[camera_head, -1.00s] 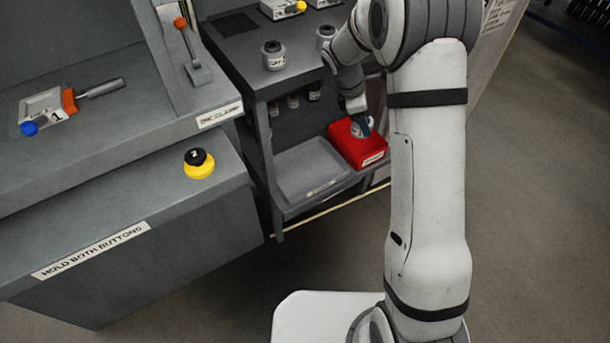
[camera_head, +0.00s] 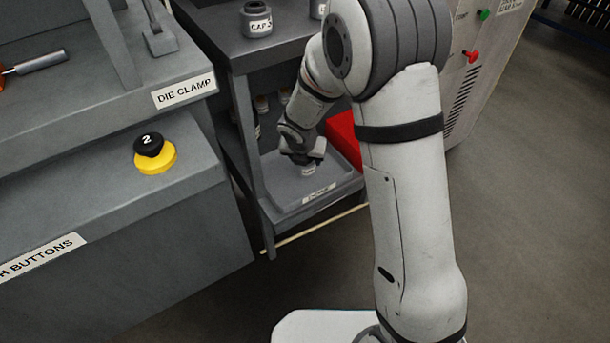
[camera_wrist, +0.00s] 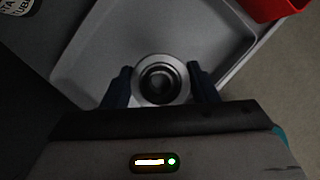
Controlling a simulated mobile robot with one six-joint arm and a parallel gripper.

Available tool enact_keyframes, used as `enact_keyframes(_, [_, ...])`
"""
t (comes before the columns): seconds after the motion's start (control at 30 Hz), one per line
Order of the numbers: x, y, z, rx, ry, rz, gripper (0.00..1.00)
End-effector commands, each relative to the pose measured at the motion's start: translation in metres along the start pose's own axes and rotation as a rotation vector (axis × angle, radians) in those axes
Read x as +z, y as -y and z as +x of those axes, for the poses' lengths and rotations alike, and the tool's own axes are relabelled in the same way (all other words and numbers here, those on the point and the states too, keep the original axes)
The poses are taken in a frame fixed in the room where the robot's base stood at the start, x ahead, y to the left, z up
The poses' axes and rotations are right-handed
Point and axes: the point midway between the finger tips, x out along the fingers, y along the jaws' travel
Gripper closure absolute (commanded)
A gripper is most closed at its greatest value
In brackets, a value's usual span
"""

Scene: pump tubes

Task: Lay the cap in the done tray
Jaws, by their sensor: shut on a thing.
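My gripper (camera_wrist: 160,88) is shut on the cap (camera_wrist: 160,64), a round grey metal piece with a dark hole in its middle, held between two dark fingers. In the head view my gripper (camera_head: 304,165) points down over the grey done tray (camera_head: 275,188) on the lower shelf. The cap (camera_head: 308,171) shows just under the fingers there, low over the tray; I cannot tell whether it touches the floor. The done tray (camera_wrist: 95,58) also lies under the cap in the wrist view. The label on the tray's front is too small to read surely.
A red bin (camera_head: 345,138) stands right beside the tray, partly behind my arm; its corner (camera_wrist: 270,8) shows in the wrist view. A labelled jar (camera_head: 256,18) stands on the shelf above. A yellow button (camera_head: 155,158) sits on the bench at left.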

Motion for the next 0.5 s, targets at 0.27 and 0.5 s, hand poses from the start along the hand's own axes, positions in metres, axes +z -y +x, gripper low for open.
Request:
enact_keyframes(0.27, [-0.011, 0.002, 0.031, -0.001, 0.001, 0.004, 0.83])
enact_keyframes(0.5, [-0.018, 0.002, 0.048, -0.002, 0.002, 0.006, 0.83])
